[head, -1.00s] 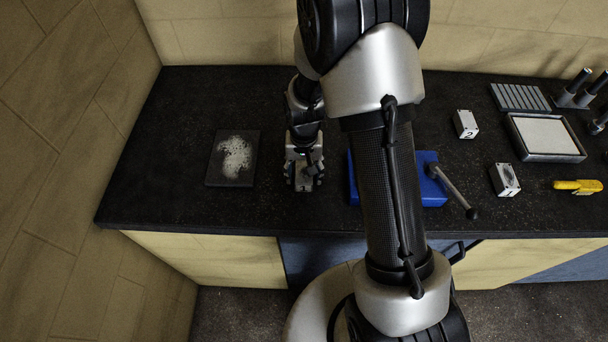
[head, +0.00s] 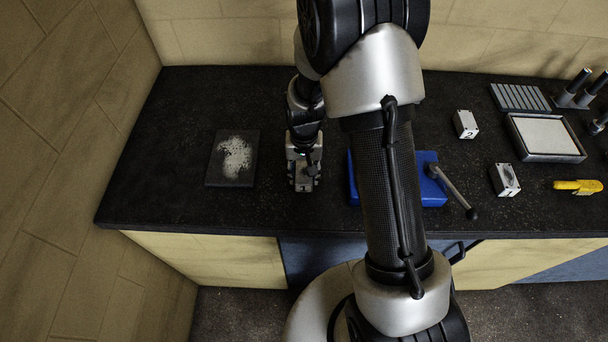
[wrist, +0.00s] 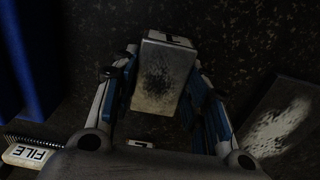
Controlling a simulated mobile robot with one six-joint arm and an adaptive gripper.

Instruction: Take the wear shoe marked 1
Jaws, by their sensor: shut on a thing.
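My gripper (head: 304,172) is at the left-middle of the black bench, pointing down. It also shows in the wrist view (wrist: 163,85), with its fingers on both sides of a grey metal block (wrist: 160,78). The block has a dark smudge on its upper face and a dark mark on its far end. In the head view the gripper hides most of this block. I cannot tell whether it touches the bench. Two similar light blocks stand to the right, one at the back (head: 466,124) and one nearer (head: 505,179); their marks are too small to read surely.
A dark plate with white powder (head: 232,158) lies just left of my gripper. A blue fixture with a lever (head: 432,180) stands to the right, partly behind my arm. A framed pale tray (head: 546,137) and a yellow tool (head: 578,187) are farther right.

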